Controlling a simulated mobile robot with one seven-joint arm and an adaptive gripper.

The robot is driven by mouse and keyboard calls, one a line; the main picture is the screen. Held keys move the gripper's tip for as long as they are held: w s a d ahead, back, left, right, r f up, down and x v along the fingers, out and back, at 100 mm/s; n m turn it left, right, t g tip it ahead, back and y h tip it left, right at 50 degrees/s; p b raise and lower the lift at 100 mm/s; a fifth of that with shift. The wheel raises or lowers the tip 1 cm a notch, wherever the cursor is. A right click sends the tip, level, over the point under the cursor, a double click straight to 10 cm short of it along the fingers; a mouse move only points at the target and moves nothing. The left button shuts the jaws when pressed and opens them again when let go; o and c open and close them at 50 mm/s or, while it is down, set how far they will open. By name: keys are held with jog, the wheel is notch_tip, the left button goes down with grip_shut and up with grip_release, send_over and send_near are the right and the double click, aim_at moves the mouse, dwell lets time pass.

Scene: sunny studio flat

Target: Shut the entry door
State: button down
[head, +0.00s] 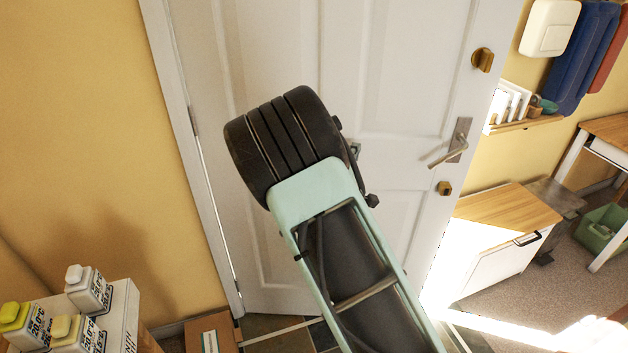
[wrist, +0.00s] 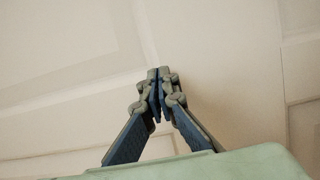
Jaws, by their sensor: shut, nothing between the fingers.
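The entry door (head: 405,70) is a white panelled door that fills the middle of the head view. Its left side is by the white frame (head: 185,130), and its free right edge stands away from any visible frame, so it looks open. A lever handle (head: 457,143) sits near that right edge, with brass fittings above and below. My gripper (wrist: 160,76) is shut and empty, with its fingertips pointing at the white door panel in the wrist view. Whether they touch it I cannot tell. In the head view my arm hides most of the gripper and part of the door.
A white cabinet with a wooden top (head: 505,215) stands right of the door, with a green crate (head: 600,228) beyond. A small shelf (head: 525,122) is on the yellow wall. Several bottles (head: 85,288) stand at lower left. A cardboard box (head: 212,332) is near the frame's foot.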

aim_at(356, 139)
jog(key=shift+w, duration=0.1)
jog(key=shift+a+b+x, duration=0.2)
jog(key=shift+b+x, duration=0.05)
jog(key=shift+x, duration=0.85)
jog(key=shift+a+b+x, duration=0.2)
jog(key=shift+a+x, duration=0.05)
jog(key=shift+x, duration=0.85)
jog(key=shift+w, duration=0.1)
